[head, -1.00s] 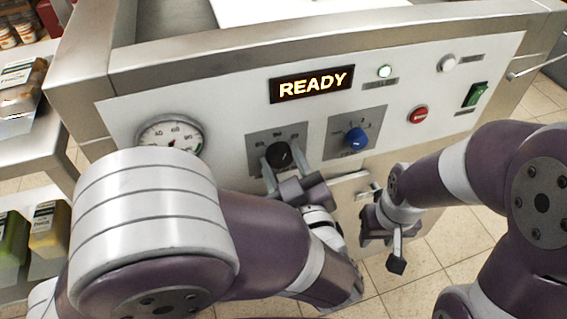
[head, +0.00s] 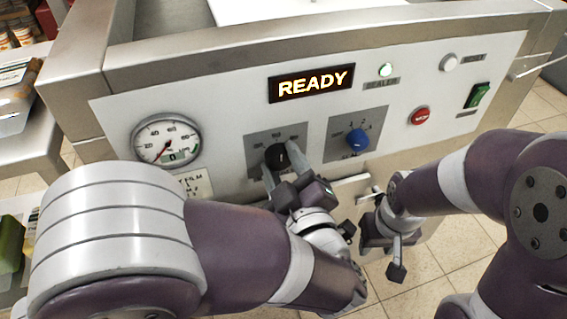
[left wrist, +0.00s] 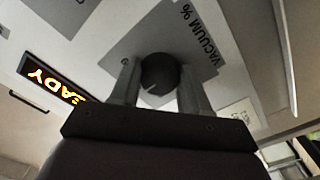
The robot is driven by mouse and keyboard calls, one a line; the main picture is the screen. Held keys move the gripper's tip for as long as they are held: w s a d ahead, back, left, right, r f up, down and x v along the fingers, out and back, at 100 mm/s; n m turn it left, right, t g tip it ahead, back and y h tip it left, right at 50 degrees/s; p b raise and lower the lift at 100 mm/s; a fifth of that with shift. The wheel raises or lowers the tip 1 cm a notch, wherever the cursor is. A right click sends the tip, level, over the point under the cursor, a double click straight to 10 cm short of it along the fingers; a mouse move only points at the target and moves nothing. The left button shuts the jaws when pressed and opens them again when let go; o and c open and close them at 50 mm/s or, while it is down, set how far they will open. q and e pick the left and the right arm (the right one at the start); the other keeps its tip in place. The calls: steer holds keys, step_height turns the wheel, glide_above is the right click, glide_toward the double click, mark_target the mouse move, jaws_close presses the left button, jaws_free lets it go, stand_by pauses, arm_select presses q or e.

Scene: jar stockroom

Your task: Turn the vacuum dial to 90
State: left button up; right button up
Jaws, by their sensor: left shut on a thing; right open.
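The black vacuum dial (head: 276,156) sits on a grey square plate (head: 258,142) on the machine's front panel. It also shows in the left wrist view (left wrist: 159,72), beside the label "VACUUM %", with a pale pointer mark on its face. My left gripper (head: 283,168) is shut on the dial, one finger on each side; its fingers also show in the left wrist view (left wrist: 158,90). The scale numbers around the dial are too small to read surely. My right gripper (head: 385,250) is open and empty, low in front of the machine, apart from the panel.
A blue dial (head: 357,140) is close to the right of the black one. A round gauge (head: 166,140) is to the left, its needle low. A lit READY display (head: 311,83), a green lamp (head: 385,70), a red button (head: 422,116) and a green switch (head: 477,95) are on the panel.

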arm_select(q)
steer(key=o, duration=1.1)
steer(key=shift+c, duration=0.2)
steer(key=p+v, duration=0.1)
steer(key=v, duration=1.1)
steer(key=shift+s, duration=0.35)
steer(key=shift+d, duration=0.1)
